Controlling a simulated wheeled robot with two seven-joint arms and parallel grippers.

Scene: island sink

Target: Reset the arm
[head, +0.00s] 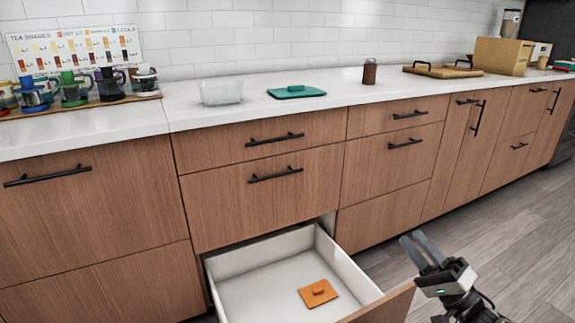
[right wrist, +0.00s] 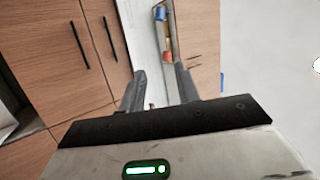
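My right gripper (head: 416,244) is raised in front of the counter at the lower right of the head view, beside the open drawer's front corner. In the right wrist view its two fingers (right wrist: 161,82) stand apart with nothing held between them. My left gripper and arm are not in the head view. The open bottom drawer (head: 245,264) is pulled out, with an orange lid-like piece (head: 319,293) lying flat inside it. The right gripper is apart from that piece.
A clear container (head: 221,92), a green lid (head: 296,92) and a brown shaker (head: 370,72) stand on the white counter (head: 330,88). Several colored cups sit at left, a tray (head: 442,71) and a box (head: 501,56) at right. Free floor (head: 530,240) lies at right.

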